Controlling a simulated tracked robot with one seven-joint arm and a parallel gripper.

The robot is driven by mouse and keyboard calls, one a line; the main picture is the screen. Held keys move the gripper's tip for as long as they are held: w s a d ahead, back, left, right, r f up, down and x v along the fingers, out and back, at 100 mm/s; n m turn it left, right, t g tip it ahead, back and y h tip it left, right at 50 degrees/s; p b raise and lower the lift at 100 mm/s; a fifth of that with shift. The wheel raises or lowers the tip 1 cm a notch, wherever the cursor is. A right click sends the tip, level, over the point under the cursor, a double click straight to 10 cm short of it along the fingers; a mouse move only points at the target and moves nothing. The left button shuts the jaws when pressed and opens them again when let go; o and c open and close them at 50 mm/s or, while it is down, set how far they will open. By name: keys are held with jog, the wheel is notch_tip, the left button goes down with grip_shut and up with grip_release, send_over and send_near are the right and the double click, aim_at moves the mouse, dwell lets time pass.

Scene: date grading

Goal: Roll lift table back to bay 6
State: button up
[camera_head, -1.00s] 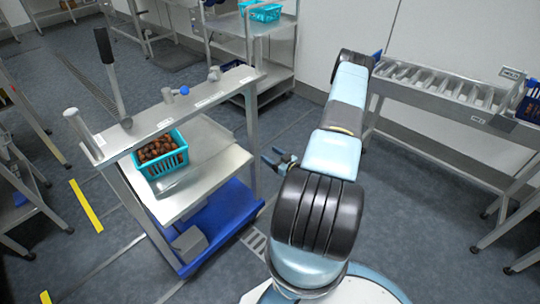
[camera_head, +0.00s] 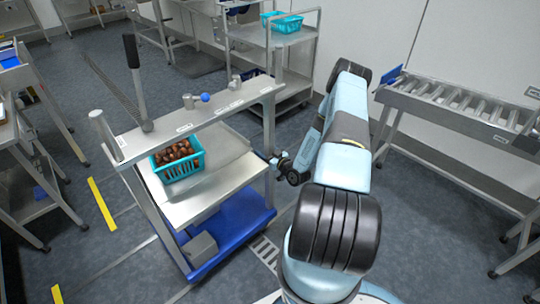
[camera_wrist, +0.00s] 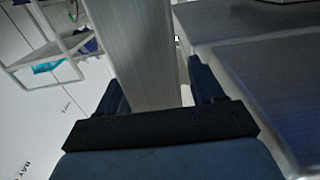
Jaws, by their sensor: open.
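The lift table (camera_head: 222,163) has a steel frame and deck on a blue wheeled base (camera_head: 235,228). A crossbar (camera_head: 190,122) with a black-handled lever (camera_head: 135,85) and a blue knob (camera_head: 204,97) spans its top. A teal basket of dates (camera_head: 180,173) stands on the deck. My gripper (camera_head: 275,162) is at the right upright of the frame, partly hidden by my arm. In the wrist view my gripper (camera_wrist: 160,90) is open, with one finger on each side of the steel upright (camera_wrist: 145,45). Whether either finger touches it, I cannot tell.
A roller conveyor (camera_head: 460,102) stands at the right by the wall. A shelf rack with teal crates (camera_head: 283,22) stands behind the table. More steel stands (camera_head: 40,150) are at the left, beside a yellow floor strip (camera_head: 101,203). Grey floor lies open between them.

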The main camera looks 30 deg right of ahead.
jog(key=shift+w, duration=0.15)
grip_shut()
dwell(0.6)
dwell(0.9)
